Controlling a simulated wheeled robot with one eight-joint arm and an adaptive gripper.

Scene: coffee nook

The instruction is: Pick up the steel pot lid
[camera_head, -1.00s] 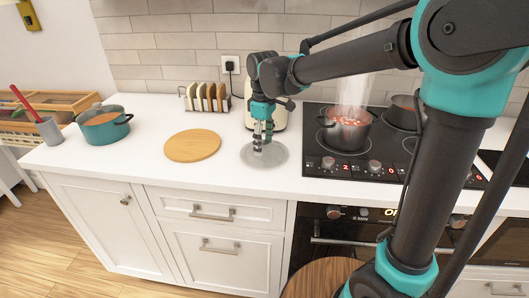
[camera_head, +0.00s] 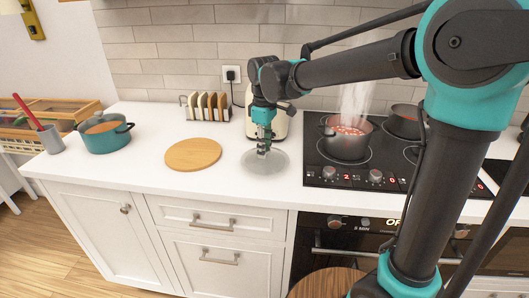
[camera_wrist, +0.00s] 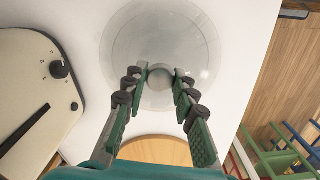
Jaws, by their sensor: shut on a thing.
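The steel pot lid (camera_head: 250,164) is a round, greyish, translucent-looking disc on the white counter, left of the hob. It also fills the upper middle of the wrist view (camera_wrist: 125,55), with a round knob at its centre. My gripper (camera_head: 263,151) points down over the lid's middle. In the wrist view, my gripper's fingertips (camera_wrist: 160,72) are on either side of the knob, shut on it. I cannot tell whether the lid is resting on the counter or slightly off it.
A round wooden board (camera_head: 193,154) lies left of the lid. A teal pot (camera_head: 106,137) stands further left. A toast rack (camera_head: 206,106) and a cream toaster (camera_head: 279,124) are behind. A steaming pot (camera_head: 346,145) is on the black hob (camera_head: 318,173) to the right.

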